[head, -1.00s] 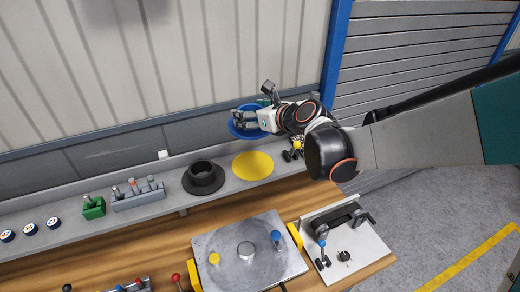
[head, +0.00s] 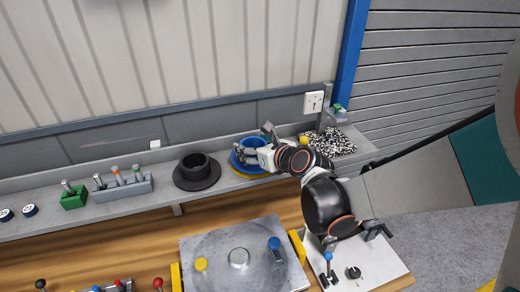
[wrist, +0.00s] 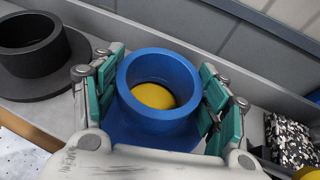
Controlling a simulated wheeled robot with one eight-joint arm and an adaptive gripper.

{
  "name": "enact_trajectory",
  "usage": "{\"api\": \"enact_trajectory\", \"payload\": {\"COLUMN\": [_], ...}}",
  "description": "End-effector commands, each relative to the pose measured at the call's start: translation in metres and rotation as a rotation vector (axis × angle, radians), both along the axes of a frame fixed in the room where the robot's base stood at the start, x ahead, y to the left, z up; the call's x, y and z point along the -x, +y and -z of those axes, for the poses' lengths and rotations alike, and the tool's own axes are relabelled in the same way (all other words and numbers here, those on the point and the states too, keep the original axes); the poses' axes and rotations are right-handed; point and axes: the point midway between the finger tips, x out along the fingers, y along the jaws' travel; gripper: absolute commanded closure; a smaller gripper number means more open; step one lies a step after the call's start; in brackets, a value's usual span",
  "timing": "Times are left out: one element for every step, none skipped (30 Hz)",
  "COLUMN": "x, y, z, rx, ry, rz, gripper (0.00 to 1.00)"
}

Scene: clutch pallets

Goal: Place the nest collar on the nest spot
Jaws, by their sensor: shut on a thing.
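The nest collar (head: 243,160) is a blue ring with a wide flange. It is upright over the yellow nest spot (head: 256,176) on the grey shelf. My gripper (wrist: 165,88) is shut on the collar, one finger on each side of its tube. In the wrist view, the yellow of the spot shows through the collar's bore (wrist: 153,96). In the head view, only a front sliver of the spot shows below the flange. I cannot tell whether the flange touches the shelf.
A black flanged collar (head: 197,172) stands just left on the same shelf. A tray of black-and-white chips (head: 335,143) is to the right, with a yellow knob (head: 304,140) nearby. The wall (head: 200,117) runs close behind. A metal plate fixture (head: 215,277) is on the wooden bench in front.

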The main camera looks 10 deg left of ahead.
Motion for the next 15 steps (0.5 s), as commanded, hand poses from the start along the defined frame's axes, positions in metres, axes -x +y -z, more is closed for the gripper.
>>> {"api": "enact_trajectory", "payload": {"x": [0.0026,0.0035,0.0041,0.0042,0.0042,0.0042,0.0041,0.004,0.004,0.004,0.0039,0.004,0.0039,0.0039,0.004], "y": [0.002,0.0025,0.0028,0.0028,0.0028,0.0027,0.0026,0.0026,0.0026,0.0026,0.0025,0.0025,0.0025,0.0026,0.0025], "z": [0.0105,0.0124,0.0135,0.0134,0.0128,0.0119,0.0116,0.0114,0.0113,0.0114,0.012,0.0132,0.0144,0.0153,0.0148], "rx": [-0.001,-0.001,-0.001,0.0,0.0,0.0,0.0,-0.001,-0.001,-0.001,-0.001,0.0,-0.001,-0.001,0.0], "ry": [0.0,0.0,0.0,0.0,0.0,0.0,0.0,0.001,0.001,0.001,0.001,0.0,0.001,0.001,0.0], "rz": [-0.001,-0.001,-0.001,0.0,0.0,0.0,0.0,0.0,0.0,0.0,0.0,0.0,0.0,0.0,0.0], "gripper": [0.64,0.64,0.64,0.64,0.64,0.64,0.64,0.64,0.64,0.64,0.64,0.64,0.64,0.64,0.26]}}
